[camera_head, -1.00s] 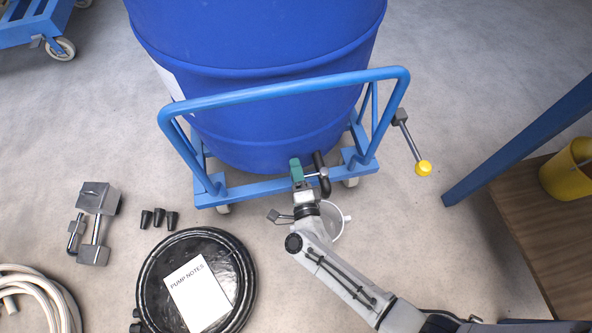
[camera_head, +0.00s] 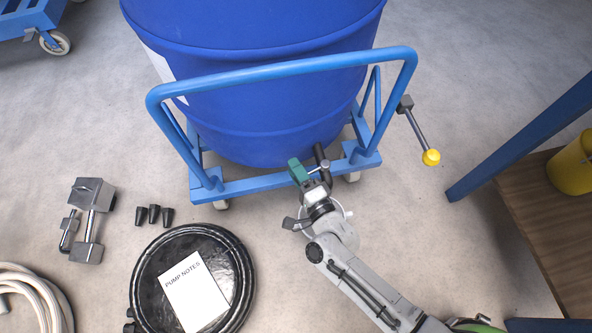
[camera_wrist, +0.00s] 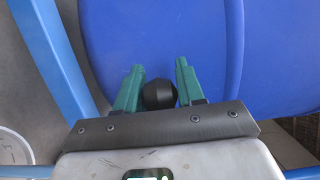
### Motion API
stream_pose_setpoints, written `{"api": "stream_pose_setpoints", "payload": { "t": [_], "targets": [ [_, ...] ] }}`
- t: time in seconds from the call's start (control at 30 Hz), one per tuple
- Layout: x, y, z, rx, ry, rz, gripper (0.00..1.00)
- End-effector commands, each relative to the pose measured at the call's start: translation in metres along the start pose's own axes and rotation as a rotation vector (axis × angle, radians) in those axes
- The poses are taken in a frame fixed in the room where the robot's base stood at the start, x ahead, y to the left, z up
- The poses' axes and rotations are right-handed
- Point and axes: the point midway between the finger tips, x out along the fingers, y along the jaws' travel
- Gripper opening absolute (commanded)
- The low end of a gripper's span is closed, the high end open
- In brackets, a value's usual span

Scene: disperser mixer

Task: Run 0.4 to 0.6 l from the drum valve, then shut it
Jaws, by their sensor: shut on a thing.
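The blue drum (camera_head: 250,90) lies in a blue wheeled cradle (camera_head: 265,187). A dark valve pipe (camera_head: 319,155) comes out low at its front. My gripper (camera_head: 302,173) is at the valve, with its green fingers on either side of a round black knob (camera_wrist: 159,95) in the wrist view (camera_wrist: 160,70). It is shut on this knob, apparently the valve handle's end. A pale container (camera_head: 343,214) stands on the floor below, mostly hidden by my arm. A pale round rim (camera_wrist: 14,148) shows at the wrist view's lower left. No flow or level can be made out.
A lever with a yellow knob (camera_head: 431,157) sticks out right of the cradle. A wooden bench (camera_head: 540,225) with a yellow bucket (camera_head: 573,165) is at right. Several dark plugs (camera_head: 154,215), a metal clamp (camera_head: 90,220), a black lid with notes (camera_head: 195,290) and a pale hose (camera_head: 35,295) lie at left.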

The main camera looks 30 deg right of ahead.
Motion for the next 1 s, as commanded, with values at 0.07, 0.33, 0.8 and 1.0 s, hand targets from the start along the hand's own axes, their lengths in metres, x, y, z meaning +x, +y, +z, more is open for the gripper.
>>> {"api": "stream_pose_setpoints", "payload": {
  "t": [0.07,0.33,0.8,1.0],
  "targets": [
    [-0.0021,0.0031,0.0015,0.000,-0.021,0.004,0.00],
    [-0.0025,0.0010,0.0012,-0.001,-0.030,0.006,0.00],
    [-0.0023,0.0004,0.0007,-0.001,-0.027,0.004,0.59],
    [-0.0113,0.0004,0.0005,-0.001,-0.027,0.006,0.59]
  ]
}}
